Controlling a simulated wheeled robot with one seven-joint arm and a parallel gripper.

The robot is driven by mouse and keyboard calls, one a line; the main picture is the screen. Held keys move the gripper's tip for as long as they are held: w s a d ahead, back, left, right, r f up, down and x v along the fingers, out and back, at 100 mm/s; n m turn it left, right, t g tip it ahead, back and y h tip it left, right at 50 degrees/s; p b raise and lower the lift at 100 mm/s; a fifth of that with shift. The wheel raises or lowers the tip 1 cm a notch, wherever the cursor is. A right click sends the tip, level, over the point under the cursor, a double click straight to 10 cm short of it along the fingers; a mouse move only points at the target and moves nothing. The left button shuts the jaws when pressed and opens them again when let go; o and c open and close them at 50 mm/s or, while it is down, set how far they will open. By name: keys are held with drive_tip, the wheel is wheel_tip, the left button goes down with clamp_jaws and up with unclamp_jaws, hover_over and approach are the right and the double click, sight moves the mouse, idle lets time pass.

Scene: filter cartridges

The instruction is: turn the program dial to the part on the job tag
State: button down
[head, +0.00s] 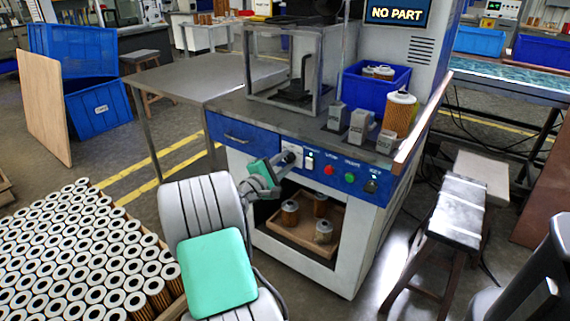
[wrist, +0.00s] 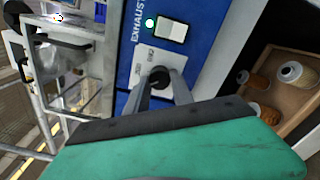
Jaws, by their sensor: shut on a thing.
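The program dial shows in the wrist view as a dark round knob (wrist: 159,74) on a white plate with small markings too blurred to read. The plate (head: 293,151) sits at the left of the blue control strip in the head view. My gripper (wrist: 159,84) reaches in from below, its two grey fingers on either side of the knob and shut on it. In the head view my gripper (head: 284,162) partly covers the dial. The display (head: 397,13) above the bench reads "NO PART". I cannot make out a job tag.
Beside the dial are a white switch (head: 309,160), a red button (head: 329,170) and a green button (head: 350,177). An open shelf below holds a wooden tray (head: 283,230) with cartridges. A blue bin (head: 349,101) and a large cartridge (head: 400,115) stand on the bench.

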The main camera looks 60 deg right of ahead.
drive_tip(key=m+b, duration=0.2)
drive_tip(key=m, duration=0.2)
drive_tip(key=shift+f+m, duration=0.1)
drive_tip(key=shift+m, duration=0.2)
drive_tip(key=shift+m+b, duration=0.65)
drive_tip(key=shift+m, duration=0.75)
drive_tip(key=c, duration=1.1)
unclamp_jaws()
drive_tip(key=w+a+p, duration=0.1)
drive_tip(key=a, duration=0.6)
drive_tip(key=shift+a+p, duration=0.3)
drive_tip(key=shift+a, duration=0.1)
drive_tip(key=shift+w, duration=0.1)
